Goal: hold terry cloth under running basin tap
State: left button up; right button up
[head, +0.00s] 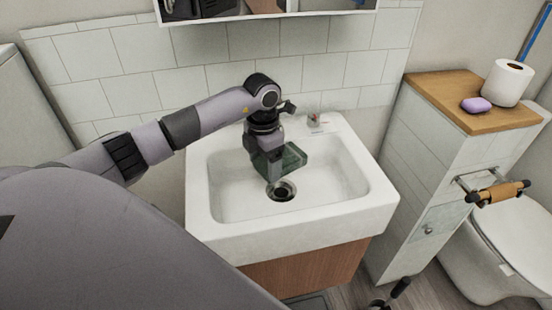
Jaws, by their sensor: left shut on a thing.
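My left gripper (268,150) reaches over the white basin (215,195) from the left, pointing down. It is shut on a dark green, partly see-through-looking piece, which I take to be the terry cloth (291,158). The cloth is above the basin, just behind the drain (281,191) in the picture. A dark fitting (287,107) shows behind my wrist at the back of the basin. It may be part of the tap, but my wrist hides most of that area. I cannot make out any running water. My right gripper is not seen.
A small item (315,122) sits on the basin's back right ledge. To the right, a wooden-topped cabinet (448,95) carries a paper roll (507,82) and purple soap (476,104). A roll holder (497,193) juts from its side, near the toilet (490,255). The front basin is clear.

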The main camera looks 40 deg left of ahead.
pick_arm(q)
jog(key=s+d+p, duration=0.3)
jog(key=s, duration=0.3)
jog(key=shift+s+d, duration=0.2)
jog(key=shift+d, duration=0.2)
dwell(1.2)
jog(key=s+d+r+p, duration=0.1)
jog(key=s+d+r, duration=0.1)
jog(key=s+r, duration=0.2)
jog(key=shift+s+d+p, duration=0.15)
jog(key=shift+d+p, duration=0.15)
jog(key=shift+p, duration=0.05)
dwell(0.5)
